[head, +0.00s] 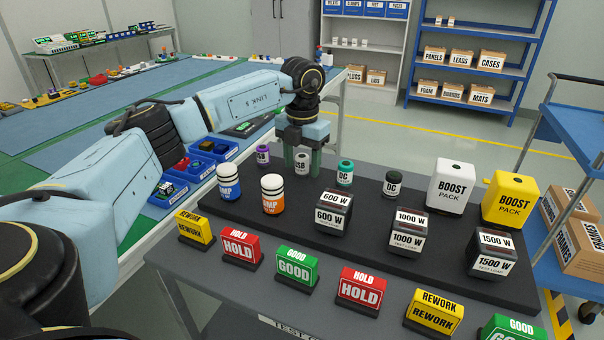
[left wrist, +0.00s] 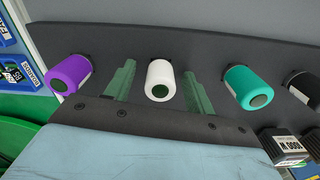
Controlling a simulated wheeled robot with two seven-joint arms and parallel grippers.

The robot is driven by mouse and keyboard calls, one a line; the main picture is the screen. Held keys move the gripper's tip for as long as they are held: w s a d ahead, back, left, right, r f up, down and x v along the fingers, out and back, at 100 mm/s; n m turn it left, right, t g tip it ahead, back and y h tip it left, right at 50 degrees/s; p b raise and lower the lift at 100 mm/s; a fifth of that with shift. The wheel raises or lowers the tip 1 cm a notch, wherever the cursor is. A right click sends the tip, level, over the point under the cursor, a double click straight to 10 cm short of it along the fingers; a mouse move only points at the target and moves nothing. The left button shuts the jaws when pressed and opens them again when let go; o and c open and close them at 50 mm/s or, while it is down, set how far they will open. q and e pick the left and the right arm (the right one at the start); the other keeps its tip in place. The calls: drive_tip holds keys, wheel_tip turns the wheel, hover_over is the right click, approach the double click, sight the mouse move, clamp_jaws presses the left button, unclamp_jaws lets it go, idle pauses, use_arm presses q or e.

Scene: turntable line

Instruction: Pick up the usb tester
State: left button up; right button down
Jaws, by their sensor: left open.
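A white usb tester (head: 302,168), a small labelled cylinder, stands on the dark mat (head: 325,263) at its far left part. My left gripper (head: 301,161) points down over it, open, with its green fingers around the white tester. In the left wrist view the white usb tester (left wrist: 160,77) sits between the two spread fingers of the left gripper (left wrist: 159,90), with gaps on both sides. A purple tester (head: 262,155), its label also seeming to read USB, stands to the left; it also shows in the left wrist view (left wrist: 67,72). My right gripper is not in view.
A teal DC cylinder (head: 345,173) and a black DC cylinder (head: 392,185) stand to the right. Blue and orange lamp cylinders (head: 229,182) (head: 272,195), wattage blocks (head: 333,212) and boost packs (head: 451,187) are nearer or further right. Coloured signs (head: 297,266) line the front.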

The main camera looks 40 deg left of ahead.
sight(302, 156)
use_arm(q)
drive_tip(key=shift+c, duration=0.2)
drive_tip(key=c, duration=1.1)
drive_tip(key=shift+o, duration=0.2)
drive_tip(key=shift+r, duration=0.1)
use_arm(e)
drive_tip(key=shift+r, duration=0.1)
